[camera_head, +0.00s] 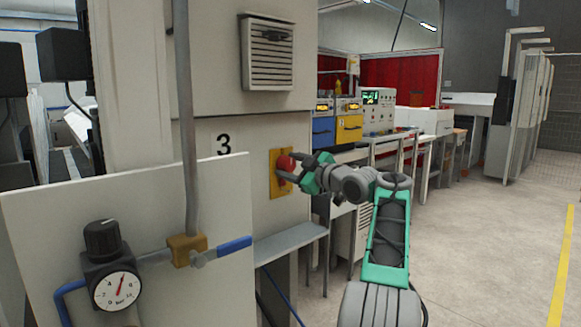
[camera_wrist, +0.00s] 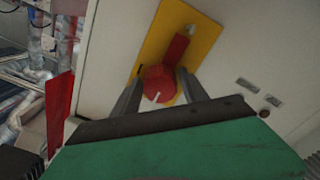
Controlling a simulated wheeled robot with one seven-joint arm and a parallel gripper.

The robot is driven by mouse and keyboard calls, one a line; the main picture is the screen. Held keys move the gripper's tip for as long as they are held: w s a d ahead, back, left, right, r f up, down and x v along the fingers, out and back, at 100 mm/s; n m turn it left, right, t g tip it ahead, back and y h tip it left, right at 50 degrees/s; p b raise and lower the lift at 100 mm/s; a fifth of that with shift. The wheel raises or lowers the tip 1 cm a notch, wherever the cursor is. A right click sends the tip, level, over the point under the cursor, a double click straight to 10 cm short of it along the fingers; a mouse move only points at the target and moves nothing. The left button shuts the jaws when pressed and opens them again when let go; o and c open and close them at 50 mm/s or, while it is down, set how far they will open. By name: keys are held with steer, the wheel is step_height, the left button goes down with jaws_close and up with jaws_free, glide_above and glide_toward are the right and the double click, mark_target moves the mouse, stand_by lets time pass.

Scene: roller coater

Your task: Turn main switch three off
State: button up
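Main switch three (camera_head: 287,164) is a red rotary knob on a yellow plate (camera_head: 276,187), on the pale cabinet wall to the right of a black "3" (camera_head: 224,145). In the wrist view the round red knob (camera_wrist: 159,84) has a red bar-shaped handle (camera_wrist: 176,49) pointing up and slightly right on the yellow plate (camera_wrist: 158,38), and a white mark at its lower edge. My gripper (camera_head: 300,170) is at the switch. In the wrist view its fingers (camera_wrist: 160,90) stand on both sides of the knob. I cannot tell whether they press on it.
A pressure gauge with a black knob (camera_head: 103,238) and a blue-handled valve (camera_head: 234,245) are on a white panel at front left. A grey shelf (camera_head: 289,243) juts out below the switch. Workbenches stand behind; the floor at right (camera_head: 480,240) is clear.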

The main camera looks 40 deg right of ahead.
steer(key=shift+o, duration=1)
steer(key=s+b, duration=0.1)
steer(key=s, duration=0.6)
steer(key=shift+s, duration=0.4)
steer(key=shift+d, duration=0.1)
